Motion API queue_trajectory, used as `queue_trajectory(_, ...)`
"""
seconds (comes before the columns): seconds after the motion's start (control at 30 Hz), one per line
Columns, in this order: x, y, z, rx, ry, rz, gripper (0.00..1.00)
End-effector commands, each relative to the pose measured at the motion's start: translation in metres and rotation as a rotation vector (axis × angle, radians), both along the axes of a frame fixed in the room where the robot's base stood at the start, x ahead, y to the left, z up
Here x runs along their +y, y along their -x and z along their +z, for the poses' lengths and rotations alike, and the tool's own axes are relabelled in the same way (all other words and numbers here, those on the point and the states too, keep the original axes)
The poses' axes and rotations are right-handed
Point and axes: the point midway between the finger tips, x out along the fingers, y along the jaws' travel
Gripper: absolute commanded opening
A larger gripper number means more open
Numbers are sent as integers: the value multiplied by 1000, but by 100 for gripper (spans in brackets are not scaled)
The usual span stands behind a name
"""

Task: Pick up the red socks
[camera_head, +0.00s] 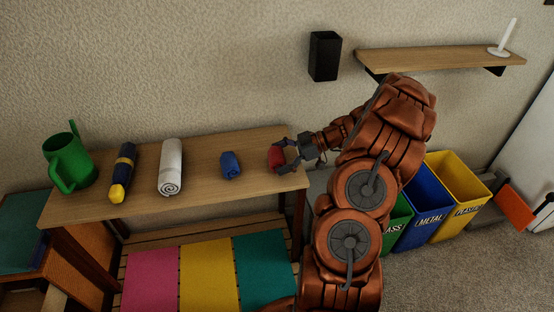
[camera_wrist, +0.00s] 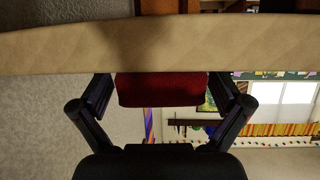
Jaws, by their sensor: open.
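The red socks (camera_head: 275,158), a rolled red bundle, lie on the right end of the wooden shelf table (camera_head: 200,192) in the head view. My gripper (camera_head: 283,155) reaches in from the right with its fingers around the socks. In the wrist view the socks (camera_wrist: 160,92) sit between the two dark fingers (camera_wrist: 161,86), with gaps showing on both sides. The gripper is open. The socks' far side is hidden in the wrist view.
Blue rolled socks (camera_head: 230,166), a white rolled towel (camera_head: 171,166), a dark blue and yellow item (camera_head: 123,170) and a green watering can (camera_head: 70,162) stand left on the table. A bench with coloured mats (camera_head: 210,275) is below. Sorting bins (camera_head: 428,218) stand right.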

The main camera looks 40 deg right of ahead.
Motion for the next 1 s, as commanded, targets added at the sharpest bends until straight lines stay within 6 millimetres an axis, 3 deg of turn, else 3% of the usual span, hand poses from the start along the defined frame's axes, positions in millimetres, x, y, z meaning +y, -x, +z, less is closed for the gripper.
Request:
queue_trajectory(0.23,1,0,0,0,0,0,99)
queue_trajectory(0.67,1,0,0,0,-1,1,54)
queue_trajectory(1.0,1,-1,3,-1,-1,1,53)
